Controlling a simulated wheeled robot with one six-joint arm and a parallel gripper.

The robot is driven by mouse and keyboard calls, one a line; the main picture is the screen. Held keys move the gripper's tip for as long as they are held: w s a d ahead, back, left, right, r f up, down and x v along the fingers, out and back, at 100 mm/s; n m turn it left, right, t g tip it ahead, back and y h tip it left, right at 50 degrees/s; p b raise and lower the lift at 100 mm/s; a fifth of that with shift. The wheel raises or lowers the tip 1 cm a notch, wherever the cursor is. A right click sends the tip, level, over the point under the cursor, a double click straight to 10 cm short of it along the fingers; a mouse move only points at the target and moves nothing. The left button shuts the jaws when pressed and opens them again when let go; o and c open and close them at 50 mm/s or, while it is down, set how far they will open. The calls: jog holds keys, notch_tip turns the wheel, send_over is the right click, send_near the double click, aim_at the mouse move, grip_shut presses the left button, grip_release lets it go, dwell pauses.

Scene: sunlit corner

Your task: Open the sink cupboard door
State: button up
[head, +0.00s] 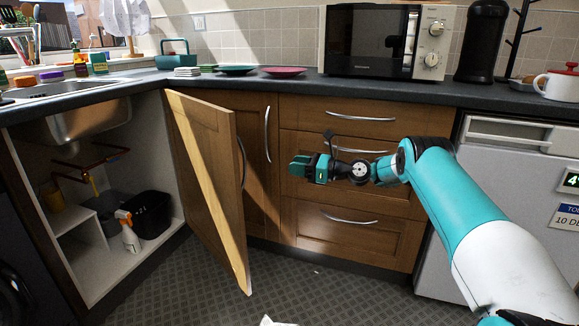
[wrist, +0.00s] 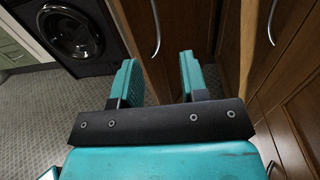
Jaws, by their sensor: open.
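The sink cupboard door (head: 208,165) is a brown wooden panel and stands swung wide out from the sink cupboard (head: 92,265), whose inside shows on the left. Its curved metal handle (head: 242,163) is near the door's free edge. My gripper (head: 299,168) is open and empty, to the right of the door and apart from it, in front of the drawers. In the wrist view, my two teal fingers (wrist: 157,75) are apart with nothing between them. A brown panel with a curved handle (wrist: 156,28) shows beyond them; it appears to be the door.
Inside the cupboard are a black bin (head: 150,214), a spray bottle (head: 128,232) and pipes. A closed cupboard (head: 258,185) and drawers (head: 352,172) with curved handles stand to the right. A dark washing machine (wrist: 76,32) is at left. The patterned floor (head: 330,290) is mostly clear.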

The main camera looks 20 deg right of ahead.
jog(key=shift+s+d, duration=0.3)
jog(key=shift+s, duration=0.1)
jog(key=shift+a, duration=0.1)
